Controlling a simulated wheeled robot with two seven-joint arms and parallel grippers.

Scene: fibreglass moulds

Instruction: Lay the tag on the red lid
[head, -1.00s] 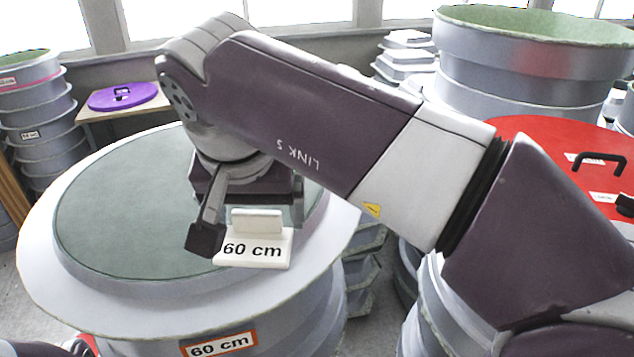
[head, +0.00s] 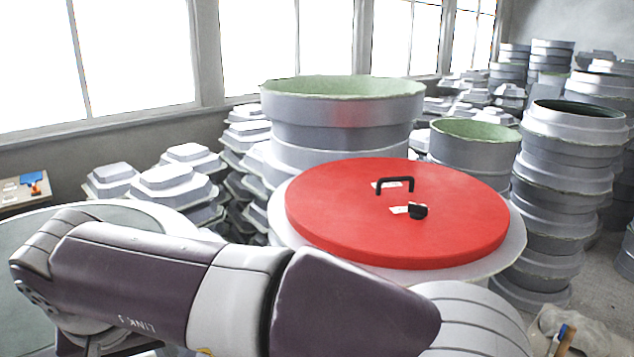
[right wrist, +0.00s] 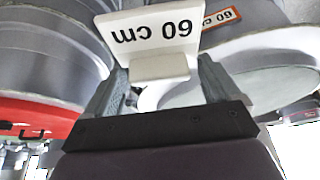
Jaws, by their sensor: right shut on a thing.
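The red lid (head: 330,215) lies flat on a round grey mould in the middle of the head view. It has a black handle (head: 395,181), a black knob (head: 418,211) and small white labels. Part of the lid also shows at the left of the right wrist view (right wrist: 45,118). The white tag (right wrist: 155,32), lettered "60 cm", is at the top middle of the right wrist view. My right gripper (right wrist: 158,80) is shut on the tag's raised grip. In the head view the gripper and tag are out of sight below the frame. My left gripper is not in view.
A tall round mould (head: 342,110) stands behind the lid. Stacked round moulds (head: 565,200) stand to its right and angular moulds (head: 178,190) to its left. A green-topped mould (head: 30,235) lies under my right arm at left. The lid's front area is bare.

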